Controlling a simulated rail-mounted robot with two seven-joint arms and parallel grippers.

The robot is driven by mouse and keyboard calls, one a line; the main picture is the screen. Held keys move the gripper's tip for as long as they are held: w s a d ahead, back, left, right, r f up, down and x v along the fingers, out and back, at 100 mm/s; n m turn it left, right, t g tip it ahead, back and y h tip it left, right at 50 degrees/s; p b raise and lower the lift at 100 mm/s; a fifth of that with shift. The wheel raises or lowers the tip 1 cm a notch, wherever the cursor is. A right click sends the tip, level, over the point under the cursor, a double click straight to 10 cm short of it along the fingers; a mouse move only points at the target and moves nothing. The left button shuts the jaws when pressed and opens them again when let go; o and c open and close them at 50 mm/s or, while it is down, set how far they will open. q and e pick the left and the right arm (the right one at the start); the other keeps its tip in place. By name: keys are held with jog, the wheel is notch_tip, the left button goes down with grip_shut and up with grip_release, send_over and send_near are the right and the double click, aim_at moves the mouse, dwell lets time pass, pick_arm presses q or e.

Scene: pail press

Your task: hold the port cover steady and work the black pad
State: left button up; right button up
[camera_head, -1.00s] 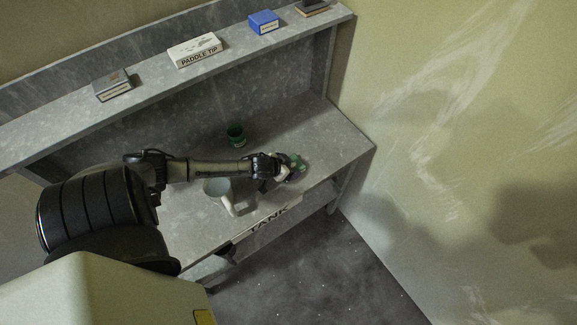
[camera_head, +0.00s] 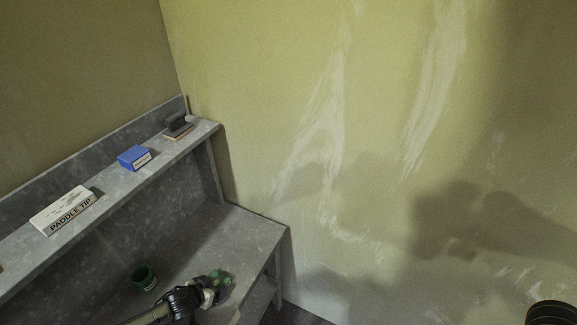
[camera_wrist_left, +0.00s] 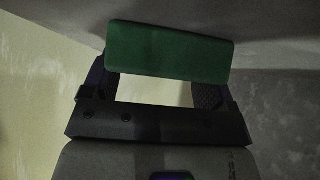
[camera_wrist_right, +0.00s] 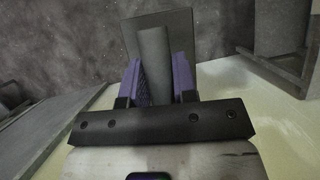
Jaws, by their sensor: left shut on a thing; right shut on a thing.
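My left gripper (camera_head: 207,298) is low in the head view, over the bench top. It is shut on a green piece (camera_head: 222,279), which spans the fingertips as a flat green bar in the left wrist view (camera_wrist_left: 168,52). I cannot tell whether this is the port cover. In the right wrist view, my right gripper (camera_wrist_right: 158,82) is shut on a dark grey round handle (camera_wrist_right: 154,60) with a flat dark grey plate (camera_wrist_right: 181,30) behind it. It may be the black pad; I cannot tell. The right gripper is outside the head view.
A green cup (camera_head: 145,278) stands on the bench (camera_head: 235,236). A streaked yellow-green wall (camera_head: 380,120) lies right.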

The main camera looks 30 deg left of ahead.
pick_arm(q)
jog(key=o, duration=1.1)
jog(key=shift+s, duration=0.1)
jog(key=v, duration=1.2)
